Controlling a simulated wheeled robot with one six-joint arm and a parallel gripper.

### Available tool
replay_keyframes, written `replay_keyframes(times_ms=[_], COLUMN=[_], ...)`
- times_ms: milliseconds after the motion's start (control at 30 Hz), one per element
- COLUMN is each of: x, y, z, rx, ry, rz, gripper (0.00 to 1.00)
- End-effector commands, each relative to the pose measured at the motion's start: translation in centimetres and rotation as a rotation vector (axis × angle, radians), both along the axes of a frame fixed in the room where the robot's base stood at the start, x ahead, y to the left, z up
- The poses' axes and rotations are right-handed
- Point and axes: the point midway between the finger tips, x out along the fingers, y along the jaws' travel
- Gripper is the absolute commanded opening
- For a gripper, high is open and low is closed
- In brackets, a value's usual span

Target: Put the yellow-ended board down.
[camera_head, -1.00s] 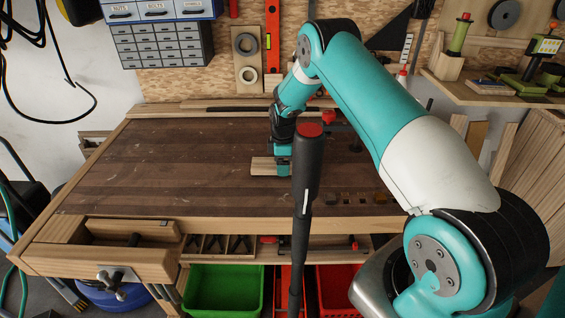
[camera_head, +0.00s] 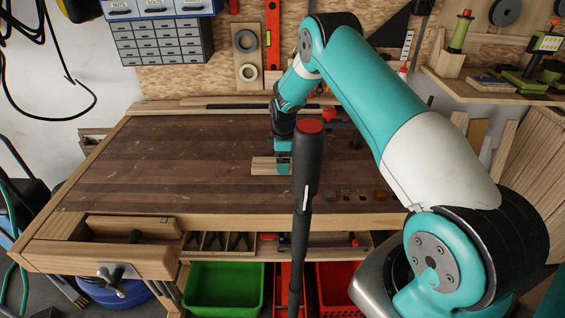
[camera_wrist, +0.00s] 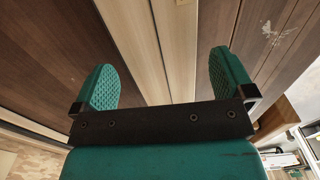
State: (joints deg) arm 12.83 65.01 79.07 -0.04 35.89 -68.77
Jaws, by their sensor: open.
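A pale wooden board (camera_head: 263,166) lies on the dark bench top near its middle. Its right part is hidden behind my gripper (camera_head: 284,170) and the black column in front. No yellow end shows in either view. In the wrist view, the pale board (camera_wrist: 165,40) runs away between the two green fingers of my gripper (camera_wrist: 165,78). The fingers are spread apart, with a visible gap on each side of the board. My gripper is low over the board.
The workbench (camera_head: 130,165) is mostly clear left of the board. A red-handled tool (camera_head: 328,114) lies behind my gripper to the right. Several small blocks (camera_head: 365,194) sit near the front right edge. Green (camera_head: 222,288) and red (camera_head: 337,280) bins stand below.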

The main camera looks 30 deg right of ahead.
Motion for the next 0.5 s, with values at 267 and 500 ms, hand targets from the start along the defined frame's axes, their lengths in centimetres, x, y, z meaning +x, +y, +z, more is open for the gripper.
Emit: replay_keyframes(times_ms=[267,500], x=[0.0,0.0], y=[0.0,0.0], z=[6.0,9.7], rx=[-0.001,0.0], ry=[-0.004,-0.001], rz=[0.0,0.0], gripper=[1.0,1.0])
